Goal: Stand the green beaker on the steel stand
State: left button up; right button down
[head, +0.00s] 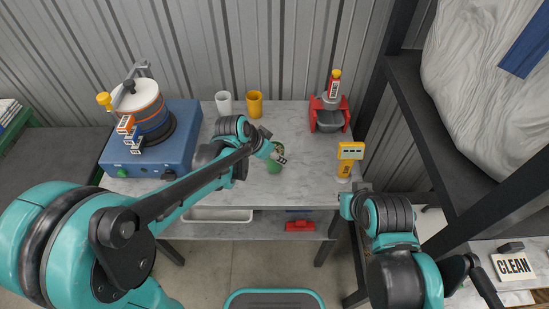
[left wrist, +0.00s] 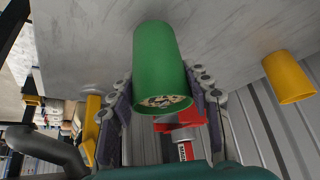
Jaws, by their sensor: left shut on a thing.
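The green beaker (head: 274,166) is between the fingers of my left gripper (head: 279,154), over the front middle of the grey table. In the left wrist view the beaker (left wrist: 162,55) fills the space between the fingers, one on each side, and speckled contents show at its mouth. My left gripper is shut on it. I cannot tell whether its base touches the table. I cannot pick out a steel stand for certain.
A blue machine (head: 177,145) stands at the left of the table (head: 300,178). A white cup (head: 224,103) and an orange cup (head: 254,104) stand at the back. A red device (head: 316,119) is at the back right, with a yellow device (head: 348,160) in front. The table's middle right is clear.

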pick_arm(q)
jog(key=shift+f, duration=0.45)
pick_arm(e)
jog(key=shift+f, duration=0.2)
pick_arm(q)
jog(key=shift+f, duration=0.2)
jog(key=o, duration=1.3)
pick_arm(e)
jog(key=shift+f, duration=0.15)
pick_arm(q)
jog(key=shift+r, duration=0.1)
